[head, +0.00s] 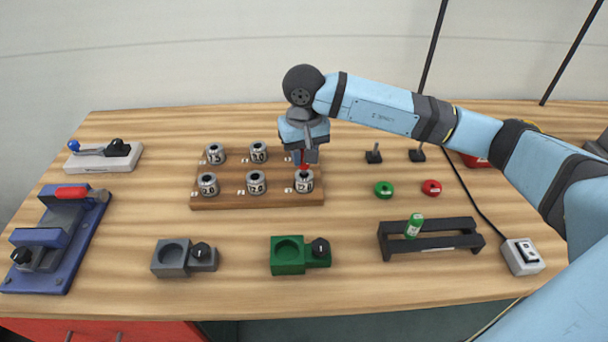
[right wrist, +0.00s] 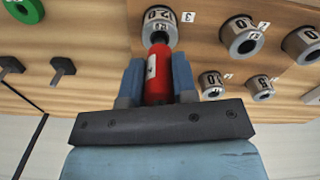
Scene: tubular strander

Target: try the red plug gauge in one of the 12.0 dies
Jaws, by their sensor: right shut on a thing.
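My right gripper (head: 305,160) is shut on the red plug gauge (right wrist: 157,80) and points down over the front right die of the wooden board (head: 230,201). In the right wrist view the gauge's narrow end meets the mouth of that die (right wrist: 160,22); I cannot tell how deep it sits. The die (head: 304,184) is a steel ring whose label seems to read 12.0. Another die with a 12.0 label (head: 256,183) stands left of it, with a similar die (head: 207,185) at the far left. My left gripper is not in view.
Two back-row dies (head: 216,154) (head: 258,152) stand on the board. A black rack (head: 440,240) holds a green plug gauge (head: 413,226). Green (head: 383,189) and red (head: 431,187) rings lie to the right. A grey fixture (head: 172,258) and a green fixture (head: 288,256) stand in front.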

